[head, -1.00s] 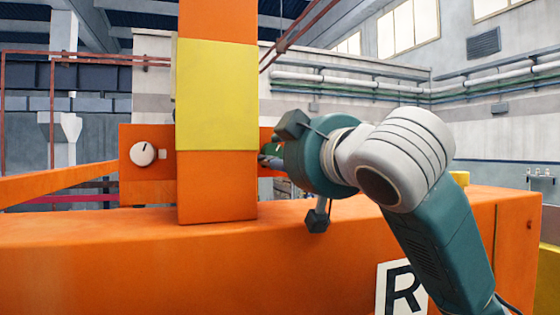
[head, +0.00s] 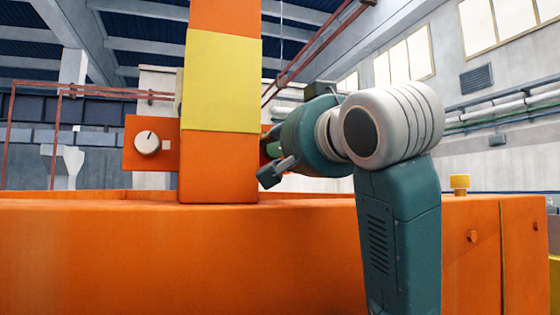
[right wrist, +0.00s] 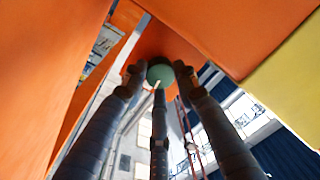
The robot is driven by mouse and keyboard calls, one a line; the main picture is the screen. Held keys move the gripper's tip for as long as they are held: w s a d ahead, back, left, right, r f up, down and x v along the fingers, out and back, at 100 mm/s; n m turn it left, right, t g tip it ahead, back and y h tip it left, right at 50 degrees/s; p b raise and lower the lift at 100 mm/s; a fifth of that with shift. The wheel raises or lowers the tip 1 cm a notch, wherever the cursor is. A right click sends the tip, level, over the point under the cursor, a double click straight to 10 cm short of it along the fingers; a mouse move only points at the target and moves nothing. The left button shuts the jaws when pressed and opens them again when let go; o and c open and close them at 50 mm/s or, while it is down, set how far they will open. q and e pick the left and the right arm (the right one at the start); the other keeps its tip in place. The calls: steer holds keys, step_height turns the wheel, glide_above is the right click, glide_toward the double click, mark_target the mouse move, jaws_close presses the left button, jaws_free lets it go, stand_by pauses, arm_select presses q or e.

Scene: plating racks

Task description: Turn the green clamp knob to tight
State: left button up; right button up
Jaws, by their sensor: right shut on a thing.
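The green clamp knob (right wrist: 160,73) is round and sits against an orange plate in the right wrist view, with a pale mark at its lower edge. My right gripper (right wrist: 158,84) has three dark fingers, shut around the knob's rim. In the head view a small part of the green knob (head: 273,149) shows just right of the orange and yellow post. My right gripper (head: 272,160) reaches it from the right, and its fingertips are mostly hidden there. My left gripper is not in view.
The orange post with a yellow band (head: 220,85) stands close left of my right gripper. A white dial (head: 147,142) is on an orange plate left of the post. A large orange body (head: 200,255) lies below, with a small yellow cap (head: 460,182) at right.

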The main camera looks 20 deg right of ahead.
steer(key=shift+s+d+r+m+b, duration=0.1)
steer(key=shift+r+m+b, duration=0.2)
steer(key=shift+m, duration=0.4)
steer(key=o, duration=1.1)
steer(key=shift+o, duration=0.2)
steer(key=shift+f, duration=0.15)
